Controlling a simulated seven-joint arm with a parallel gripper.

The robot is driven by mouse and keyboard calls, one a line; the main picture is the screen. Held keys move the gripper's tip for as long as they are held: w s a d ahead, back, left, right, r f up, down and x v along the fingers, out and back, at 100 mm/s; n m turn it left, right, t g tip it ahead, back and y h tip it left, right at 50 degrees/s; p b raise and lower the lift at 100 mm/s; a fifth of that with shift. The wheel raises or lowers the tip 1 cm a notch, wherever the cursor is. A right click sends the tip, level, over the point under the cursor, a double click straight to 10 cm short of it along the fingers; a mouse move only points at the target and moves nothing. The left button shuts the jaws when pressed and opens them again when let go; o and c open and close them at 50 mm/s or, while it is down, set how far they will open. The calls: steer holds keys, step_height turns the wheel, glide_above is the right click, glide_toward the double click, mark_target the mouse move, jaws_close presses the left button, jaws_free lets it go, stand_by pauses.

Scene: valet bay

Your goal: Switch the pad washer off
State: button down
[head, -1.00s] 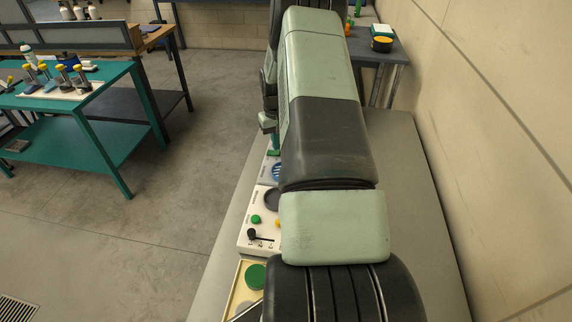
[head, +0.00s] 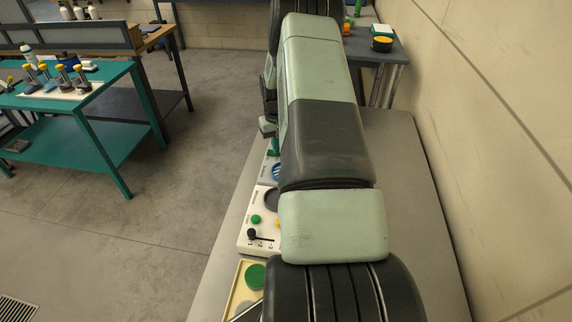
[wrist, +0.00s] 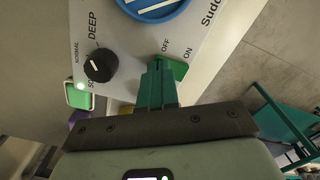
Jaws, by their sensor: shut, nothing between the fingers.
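A small lamp (wrist: 82,86) near the knob glows pale green. My gripper (wrist: 158,66) is shut and empty. Its green fingertips are at the OFF-side end of the switch and cover part of it; I cannot tell whether they touch it. In the head view my arm hides most of the washer (head: 266,174).
A wall (head: 490,120) bounds the right. A teal table (head: 110,90) stands left across open floor.

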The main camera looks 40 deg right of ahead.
steer(key=shift+f, duration=0.1)
steer(key=shift+r, duration=3.5)
